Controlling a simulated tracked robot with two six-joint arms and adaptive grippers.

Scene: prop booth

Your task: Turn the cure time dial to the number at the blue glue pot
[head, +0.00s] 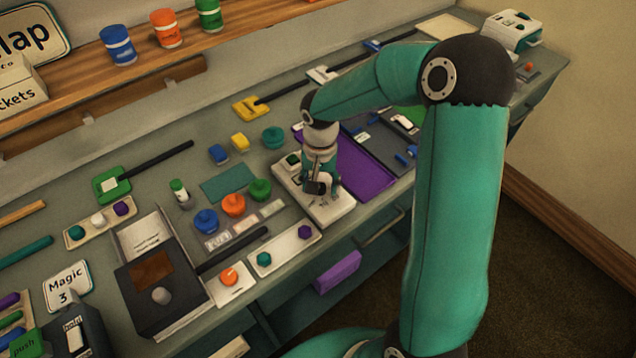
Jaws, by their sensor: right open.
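A blue pot (206,221) stands on the bench beside an orange pot (233,205) and a green pot (260,190). A small pale card (217,241) lies in front of the blue pot; its marking is too small to read. My right gripper (318,187) is open and points down over a white box (333,212) with a green part, hiding much of its top. I cannot tell whether it touches anything there. An orange dial (228,277) on a white plate and a dark box (160,275) with a pale knob are at front left. I cannot read which dial is cure time. My left gripper is out of view.
A purple tray (372,184) lies right of the white box, partly behind my arm. A white strip (285,248) with coloured knobs lies along the front edge. More coloured jars (118,45) stand on the shelf. A purple drawer front (338,272) shows below the bench.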

